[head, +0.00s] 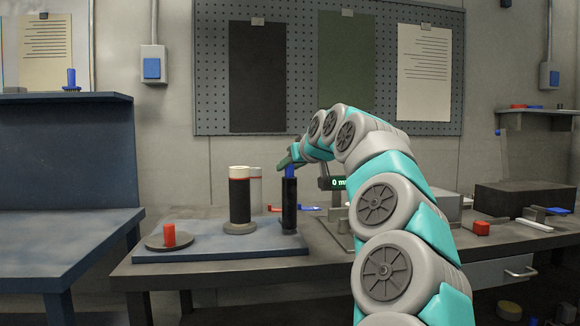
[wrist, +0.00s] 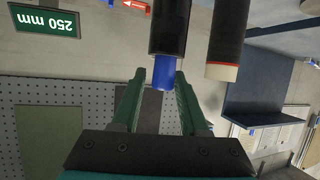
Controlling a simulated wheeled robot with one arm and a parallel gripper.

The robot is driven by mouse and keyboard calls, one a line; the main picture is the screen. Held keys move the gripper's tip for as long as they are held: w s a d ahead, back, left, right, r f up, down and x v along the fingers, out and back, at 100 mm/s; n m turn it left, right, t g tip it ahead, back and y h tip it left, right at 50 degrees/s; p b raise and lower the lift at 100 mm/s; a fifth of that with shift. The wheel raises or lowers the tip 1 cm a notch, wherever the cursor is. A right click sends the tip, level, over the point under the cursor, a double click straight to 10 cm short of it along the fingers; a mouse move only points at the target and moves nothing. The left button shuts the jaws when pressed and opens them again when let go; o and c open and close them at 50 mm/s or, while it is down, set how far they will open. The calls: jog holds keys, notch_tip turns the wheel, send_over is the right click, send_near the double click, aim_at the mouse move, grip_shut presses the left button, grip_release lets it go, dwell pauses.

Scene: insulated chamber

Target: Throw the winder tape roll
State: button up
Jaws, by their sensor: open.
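Nothing in view is clearly labelled as the winder tape roll. A thick black roll (head: 240,200) with a red band and cream top stands upright on the blue base plate (head: 190,244); it also shows in the wrist view (wrist: 228,40). To its right stands a slim black post (head: 289,203) with a blue tip (head: 289,171). In the wrist view, the blue tip (wrist: 167,75) lies between or just beyond my open fingers (wrist: 159,80); contact cannot be told. In the head view my gripper (head: 288,159) is at the post's top.
A red peg (head: 169,234) stands on a grey disc at the plate's left. A pale cylinder (head: 255,185) stands behind the black roll. A green sign (wrist: 43,20) reads 250 mm. A dark box (head: 525,201) and a red block (head: 482,229) sit to the right.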

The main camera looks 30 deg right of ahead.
jog(key=b+v, duration=0.1)
jog(key=v, duration=0.7)
jog(key=shift+w, duration=0.1)
dwell(0.4)
